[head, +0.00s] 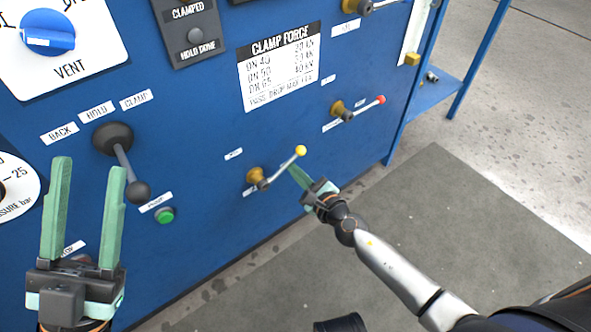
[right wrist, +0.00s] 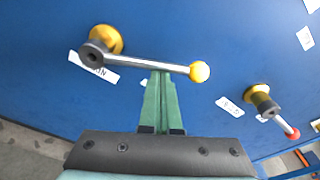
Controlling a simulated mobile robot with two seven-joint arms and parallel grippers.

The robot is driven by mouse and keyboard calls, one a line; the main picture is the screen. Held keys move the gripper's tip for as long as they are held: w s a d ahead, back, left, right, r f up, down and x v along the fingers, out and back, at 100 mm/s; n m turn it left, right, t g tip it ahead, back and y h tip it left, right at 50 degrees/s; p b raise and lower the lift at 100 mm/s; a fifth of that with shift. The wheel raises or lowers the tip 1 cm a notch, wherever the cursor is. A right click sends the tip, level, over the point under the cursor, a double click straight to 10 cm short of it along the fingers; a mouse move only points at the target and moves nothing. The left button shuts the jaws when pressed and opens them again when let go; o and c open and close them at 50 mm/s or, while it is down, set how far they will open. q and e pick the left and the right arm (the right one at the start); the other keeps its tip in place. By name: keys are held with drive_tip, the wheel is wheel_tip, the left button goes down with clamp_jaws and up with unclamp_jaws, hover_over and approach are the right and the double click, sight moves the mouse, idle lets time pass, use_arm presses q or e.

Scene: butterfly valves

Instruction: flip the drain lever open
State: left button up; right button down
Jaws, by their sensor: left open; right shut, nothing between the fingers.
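A lever with a yellow ball knob (head: 300,151) sits on a brass valve (head: 256,175) low on the blue panel; its silver rod slants up to the right. In the right wrist view its rod (right wrist: 140,62) runs across to the yellow knob (right wrist: 199,72). The label beside its hub ends in what looks like "IN", partly covered. My right gripper (head: 291,168) is shut and empty, its fingertips (right wrist: 162,75) at the rod's lower side, near the knob. I cannot tell whether they touch. My left gripper (head: 89,165) is open and empty in front of the panel at left.
A similar lever with a red knob (head: 381,99) is up and right on the panel (head: 215,145). A black clamp lever (head: 126,168) and a green button (head: 165,215) are near my left gripper. A blue frame (head: 435,95) stands at the panel's right; floor before it is clear.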

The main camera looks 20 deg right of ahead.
sight(288, 165)
drive_tip(key=r+n+p, duration=0.1)
drive_tip(key=a+r+n+p, duration=0.1)
drive_tip(key=r+n+p, duration=0.1)
drive_tip(key=n+p, duration=0.1)
drive_tip(key=shift+s+a+r+t+h, duration=0.25)
drive_tip(key=shift+s+a+t+h, duration=0.05)
drive_tip(key=shift+a+h, duration=0.1)
drive_tip(key=shift+s+a+r+n+p, duration=0.15)
drive_tip(key=shift+a+r+n+p, duration=0.25)
drive_tip(key=shift+n+p, duration=0.4)
use_arm(q)
wheel_tip(288, 165, up, 8)
drive_tip(key=m+p, duration=0.1)
drive_tip(key=p, duration=0.1)
drive_tip(key=w+a+f+n+y+p, duration=0.1)
drive_tip(key=w+f+n+y, duration=0.4)
drive_tip(key=f, duration=0.4)
drive_tip(key=shift+w+a+g+y, duration=0.15)
drive_tip(key=shift+a+g+y, duration=0.15)
drive_tip(key=shift+y, duration=0.5)
use_arm(e)
drive_tip(key=shift+s+a+r+n+t, duration=0.15)
drive_tip(key=shift+s+a+n, duration=0.05)
drive_tip(key=shift+a+n, duration=0.45)
drive_tip(key=shift+s+a+r+n+t, duration=0.1)
drive_tip(key=shift+s+a+r+n, duration=0.15)
drive_tip(key=shift+a+n, duration=0.4)
drive_tip(key=shift+s+a+r+n+t, duration=0.15)
drive_tip(key=shift+a+n, duration=0.25)
drive_tip(key=shift+n, duration=0.4)
